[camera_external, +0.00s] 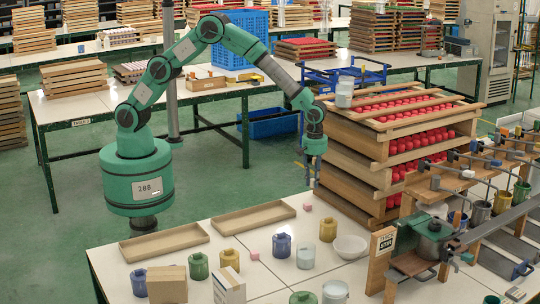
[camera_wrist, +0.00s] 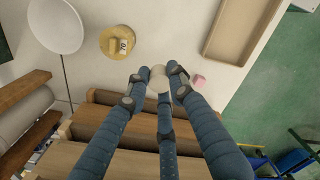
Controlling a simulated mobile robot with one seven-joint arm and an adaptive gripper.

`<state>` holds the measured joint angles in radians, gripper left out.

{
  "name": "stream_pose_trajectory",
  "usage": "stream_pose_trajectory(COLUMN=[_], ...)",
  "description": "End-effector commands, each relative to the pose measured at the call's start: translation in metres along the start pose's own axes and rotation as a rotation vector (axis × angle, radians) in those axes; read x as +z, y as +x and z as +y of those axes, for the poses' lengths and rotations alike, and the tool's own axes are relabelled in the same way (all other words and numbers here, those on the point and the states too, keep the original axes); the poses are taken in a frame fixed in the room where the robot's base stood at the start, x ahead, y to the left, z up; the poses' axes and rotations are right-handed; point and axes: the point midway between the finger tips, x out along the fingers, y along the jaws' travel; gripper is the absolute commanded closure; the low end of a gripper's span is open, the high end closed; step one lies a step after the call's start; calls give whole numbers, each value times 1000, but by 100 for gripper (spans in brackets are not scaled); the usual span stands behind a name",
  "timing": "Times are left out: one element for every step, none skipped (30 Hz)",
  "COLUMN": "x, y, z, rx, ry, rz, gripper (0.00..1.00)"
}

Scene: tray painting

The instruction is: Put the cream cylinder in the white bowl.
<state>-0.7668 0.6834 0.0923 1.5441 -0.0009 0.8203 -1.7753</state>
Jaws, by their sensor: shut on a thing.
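In the wrist view, the three fingers of my gripper (camera_wrist: 158,78) are closed around a rounded cream cylinder (camera_wrist: 159,81), seen end-on and partly covered by the fingers. In the external view, my wrist hangs down beside the stacked wooden trays, above the table; the cylinder cannot be made out there. The white bowl (camera_external: 350,247) stands on the table towards the right, and also shows at the upper left of the wrist view (camera_wrist: 55,24). The bowl is apart from my gripper.
A yellow pot (camera_external: 328,230) stands just left of the bowl. A small pink cube (camera_external: 307,207) lies near the table's back edge. The stack of wooden trays with red objects (camera_external: 383,150) rises close beside my gripper. Shallow wooden trays (camera_external: 165,243) and several coloured pots occupy the table.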

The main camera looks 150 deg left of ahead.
Motion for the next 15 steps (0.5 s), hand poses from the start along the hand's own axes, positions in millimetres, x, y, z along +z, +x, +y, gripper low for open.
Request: stream_pose_trajectory(x=[10,15,23,28,33,40,46,52,59,65,70,78,83,89,97], y=[2,2,2,2,2,2,2,1,2,2,2,1,2,2,2], z=[10,17,24,30,36,43,48,54,60,65,70,76,80,85,90], rx=[-1,1,0,0,0,0,0,1,-1,1,0,0,0,0,0], ry=[32,54,83,104,126,154,175,197,225,248,268,296,318,339,369], rz=[0,0,0,0,-1,-1,-1,-1,-1,-1,-1,-1,-1,-1,-2], gripper=[93,93,93,93,93,93,93,93,93,93,93,93,93,93,93])
